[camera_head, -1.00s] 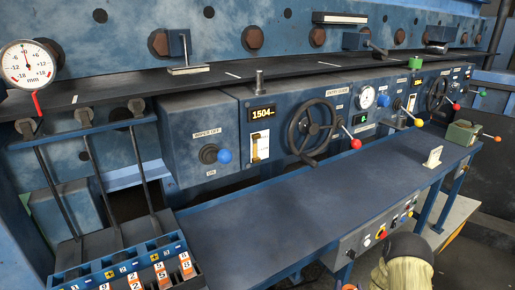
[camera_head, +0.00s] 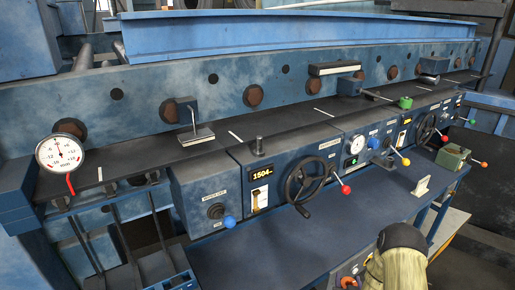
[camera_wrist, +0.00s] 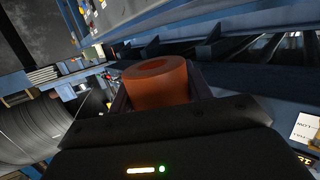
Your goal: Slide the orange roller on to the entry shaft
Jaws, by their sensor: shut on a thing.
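The orange roller (camera_wrist: 157,92) is a short, thick ring with a hole in its top face. In the wrist view it sits between the two dark fingers of my gripper (camera_wrist: 160,84), which is shut on it. The head view shows neither the roller nor the gripper's fingers. In the head view a short upright grey shaft (camera_head: 258,147) stands on the dark ledge behind the number display. It looks bare. I cannot tell for certain that it is the entry shaft, nor how far the roller is from it.
A long dark ledge (camera_head: 215,151) runs along the blue machine. The control panel below has a handwheel (camera_head: 305,184) and levers with coloured knobs. A round dial gauge (camera_head: 60,152) is at left. The lower blue table (camera_head: 300,232) has bare space.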

